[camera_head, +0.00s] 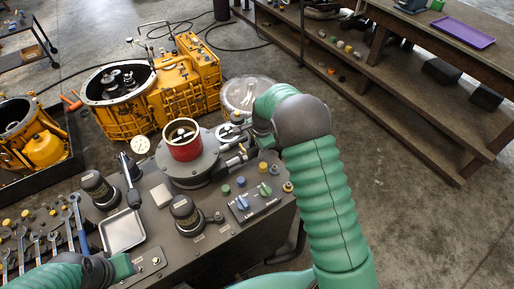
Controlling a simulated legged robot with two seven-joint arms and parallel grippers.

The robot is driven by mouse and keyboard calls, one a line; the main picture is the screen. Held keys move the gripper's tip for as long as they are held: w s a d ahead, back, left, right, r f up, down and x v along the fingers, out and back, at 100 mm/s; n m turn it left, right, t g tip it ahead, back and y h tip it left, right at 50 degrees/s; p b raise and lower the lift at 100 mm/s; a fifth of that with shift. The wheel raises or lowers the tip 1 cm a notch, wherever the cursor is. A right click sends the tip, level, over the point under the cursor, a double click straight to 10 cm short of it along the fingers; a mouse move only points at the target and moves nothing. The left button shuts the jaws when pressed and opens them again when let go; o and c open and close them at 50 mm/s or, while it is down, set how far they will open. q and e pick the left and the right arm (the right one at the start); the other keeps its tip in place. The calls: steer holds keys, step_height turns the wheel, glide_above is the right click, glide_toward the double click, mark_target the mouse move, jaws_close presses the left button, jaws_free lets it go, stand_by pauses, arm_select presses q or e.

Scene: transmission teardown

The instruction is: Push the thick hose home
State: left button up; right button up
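I cannot make out the thick hose for certain. Thin black hoses or cables (210,30) run over the floor behind the yellow gearbox. My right arm reaches in from the lower right. Its gripper (262,138) points down at the right rear of the dark bench unit, beside a metal fitting (236,160). Its fingertips are small and partly hidden, so I cannot tell whether it is open or holds anything. My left gripper (122,266) is low at the bottom left, near the front edge of the bench; its fingers are not clear.
A red-rimmed cylinder (183,147) stands on the dark bench (215,245). Knobs, a switch panel (250,204), a metal tray (123,232) and several wrenches (80,225) surround it. A yellow gearbox (175,92) stands behind. Shelves (390,85) line the right; the floor between is clear.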

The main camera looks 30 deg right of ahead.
steer(key=s+r, duration=0.3)
steer(key=r, duration=1.3)
steer(key=shift+d+r, duration=0.15)
steer(key=shift+r, duration=0.05)
steer(key=shift+s, duration=0.1)
steer(key=s+a+f+n, duration=0.4)
steer(key=s+n, duration=0.4)
steer(key=s, duration=0.2)
steer(key=s+a+f+n, duration=0.5)
steer(key=s+a+n, duration=0.1)
steer(key=s+n, duration=0.3)
steer(key=shift+s+a+f, duration=0.15)
steer(key=shift+s+f, duration=0.15)
steer(key=shift+s, duration=0.4)
